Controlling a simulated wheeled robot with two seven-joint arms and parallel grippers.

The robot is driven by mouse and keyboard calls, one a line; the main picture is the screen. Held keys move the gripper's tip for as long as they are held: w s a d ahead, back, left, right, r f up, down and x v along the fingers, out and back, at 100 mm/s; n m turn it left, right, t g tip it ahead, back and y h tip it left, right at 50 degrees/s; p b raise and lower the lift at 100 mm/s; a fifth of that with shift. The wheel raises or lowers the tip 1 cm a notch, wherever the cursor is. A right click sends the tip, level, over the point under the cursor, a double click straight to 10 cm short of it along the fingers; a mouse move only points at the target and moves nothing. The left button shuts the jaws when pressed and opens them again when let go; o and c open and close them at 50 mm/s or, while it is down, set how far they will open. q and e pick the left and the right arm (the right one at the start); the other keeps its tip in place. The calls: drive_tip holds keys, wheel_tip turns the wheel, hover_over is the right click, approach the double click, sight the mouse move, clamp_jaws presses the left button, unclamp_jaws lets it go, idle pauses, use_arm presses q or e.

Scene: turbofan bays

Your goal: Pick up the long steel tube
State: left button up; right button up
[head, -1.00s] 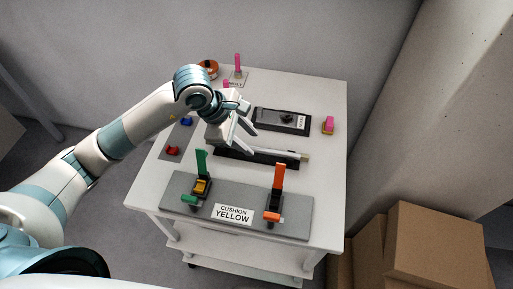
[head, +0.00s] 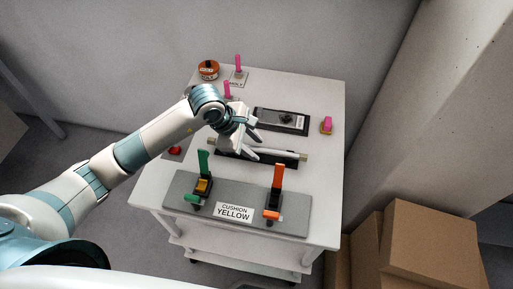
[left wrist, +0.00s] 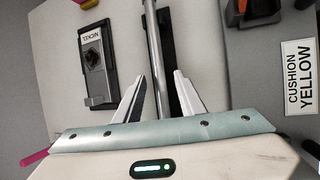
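The long steel tube (head: 284,153) lies along a narrow black holder (head: 270,160) in the middle of the table. In the left wrist view the tube (left wrist: 155,50) runs away from me, between the two finger lines. My left gripper (head: 256,147) is open at the tube's left part, with one finger on each side of it in the picture. The fingers in the left wrist view (left wrist: 160,76) are apart and not closed on it. I cannot tell whether they touch the tube. The tube's near end is hidden by the gripper. My right gripper is not in view.
A grey panel with green and orange levers and a CUSHION YELLOW label (head: 233,212) lies in front. A black NICKEL tray (head: 281,121) lies behind the tube. Pink-handled items (head: 238,64) and an orange tape roll (head: 208,69) stand at the back. Cardboard boxes (head: 430,245) stand right of the table.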

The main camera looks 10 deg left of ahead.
sight(254, 148)
use_arm(q)
drive_tip(key=shift+c, duration=0.2)
clamp_jaws()
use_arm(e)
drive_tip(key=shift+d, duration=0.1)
use_arm(q)
drive_tip(key=shift+r, duration=0.15)
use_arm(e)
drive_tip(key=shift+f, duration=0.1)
